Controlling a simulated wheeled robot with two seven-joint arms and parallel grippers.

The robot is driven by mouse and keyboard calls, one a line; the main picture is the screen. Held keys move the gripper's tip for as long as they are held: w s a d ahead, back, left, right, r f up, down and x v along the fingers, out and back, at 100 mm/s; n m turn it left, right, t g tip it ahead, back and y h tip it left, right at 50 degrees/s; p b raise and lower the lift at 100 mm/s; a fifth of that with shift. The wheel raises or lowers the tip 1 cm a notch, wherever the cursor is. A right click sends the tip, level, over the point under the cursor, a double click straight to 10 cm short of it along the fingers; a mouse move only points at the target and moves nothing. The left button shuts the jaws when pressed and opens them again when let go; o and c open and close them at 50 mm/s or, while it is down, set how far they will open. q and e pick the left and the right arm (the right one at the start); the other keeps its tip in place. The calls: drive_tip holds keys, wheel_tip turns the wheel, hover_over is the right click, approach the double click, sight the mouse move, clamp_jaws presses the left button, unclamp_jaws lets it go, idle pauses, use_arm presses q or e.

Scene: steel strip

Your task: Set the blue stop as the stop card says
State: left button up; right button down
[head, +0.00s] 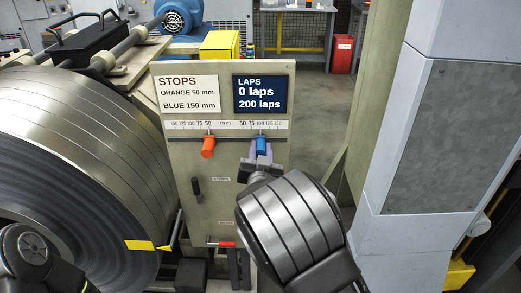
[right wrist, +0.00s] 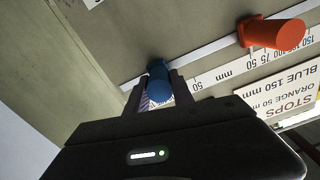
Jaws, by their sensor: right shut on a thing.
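The stop card (head: 187,95) on the panel reads ORANGE 50 mm, BLUE 150 mm; part of it also shows in the right wrist view (right wrist: 282,100). The blue stop (head: 261,145) sits on the right half of the rail, near the 100 mark of the scale (head: 226,125). My right gripper (head: 262,160) is shut on the blue stop, which shows between its fingers in the right wrist view (right wrist: 158,80). The orange stop (head: 208,147) sits on the left half, near the 50 mark. My left gripper is out of sight.
A display (head: 262,94) reads LAPS, 0 laps, 200 laps. A large steel coil (head: 90,130) with a yellow marker (head: 139,245) stands left of the panel (head: 225,185). A red-handled lever (head: 221,244) is low on the panel. A grey column (head: 430,130) stands on the right.

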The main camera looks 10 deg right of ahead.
sight(279, 139)
idle(0.4)
drive_tip(key=shift+s+d+f+b, duration=0.1)
drive_tip(key=shift+d+b, duration=0.2)
drive_tip(key=shift+d, duration=0.1)
drive_tip(key=d+b, duration=0.1)
drive_tip(key=d, duration=0.1)
drive_tip(key=s+d+b, duration=0.1)
drive_tip(key=d, duration=0.1)
drive_tip(key=shift+s+d, duration=0.1)
drive_tip(key=shift+d, duration=0.15)
drive_tip(key=c, duration=1.1)
unclamp_jaws()
drive_tip(key=shift+d, duration=0.1)
